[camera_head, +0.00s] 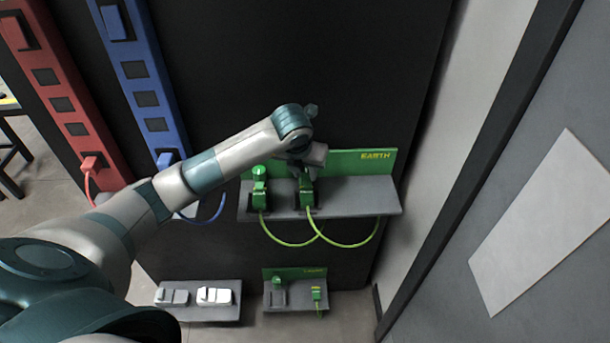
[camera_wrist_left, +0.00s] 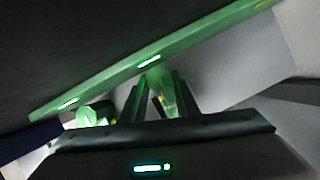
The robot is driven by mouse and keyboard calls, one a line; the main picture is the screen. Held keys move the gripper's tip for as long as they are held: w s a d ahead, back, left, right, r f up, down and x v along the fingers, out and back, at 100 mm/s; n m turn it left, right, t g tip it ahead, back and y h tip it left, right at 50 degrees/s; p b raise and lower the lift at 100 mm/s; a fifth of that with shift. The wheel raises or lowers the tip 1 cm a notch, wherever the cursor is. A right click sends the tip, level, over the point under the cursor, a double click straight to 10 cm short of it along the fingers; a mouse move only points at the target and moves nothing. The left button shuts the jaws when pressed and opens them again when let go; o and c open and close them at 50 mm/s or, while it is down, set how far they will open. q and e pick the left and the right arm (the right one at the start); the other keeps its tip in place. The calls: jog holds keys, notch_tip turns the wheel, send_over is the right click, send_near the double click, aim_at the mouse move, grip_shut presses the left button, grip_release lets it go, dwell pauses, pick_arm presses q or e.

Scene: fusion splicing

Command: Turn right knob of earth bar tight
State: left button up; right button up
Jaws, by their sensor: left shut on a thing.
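The earth bar (camera_head: 345,205) is a grey shelf with a green back strip (camera_head: 350,160) marked EARTH, on the dark panel. Its left green knob (camera_head: 259,171) stands clear above a green plug. My left gripper (camera_head: 304,172) reaches down over the right position and is shut on the right knob, which it largely hides in the head view. In the left wrist view the green right knob (camera_wrist_left: 162,92) shows between the two dark fingers (camera_wrist_left: 156,98), and the left knob (camera_wrist_left: 94,114) is apart at the left. My right gripper is not in view.
A green plug (camera_head: 307,197) with a green-yellow cable sits below my gripper. Red (camera_head: 60,90) and blue (camera_head: 143,80) bars stand at the left. Lower down are a small green-backed shelf (camera_head: 296,303) and a grey shelf with white parts (camera_head: 214,295). A grey wall is at the right.

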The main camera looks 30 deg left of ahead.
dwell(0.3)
pick_arm(q)
jog(key=o, duration=1)
jog(key=shift+s+r, duration=0.2)
jog(key=shift+r, duration=0.3)
jog(key=shift+b+v, duration=1.2)
jog(key=shift+v, duration=6.95)
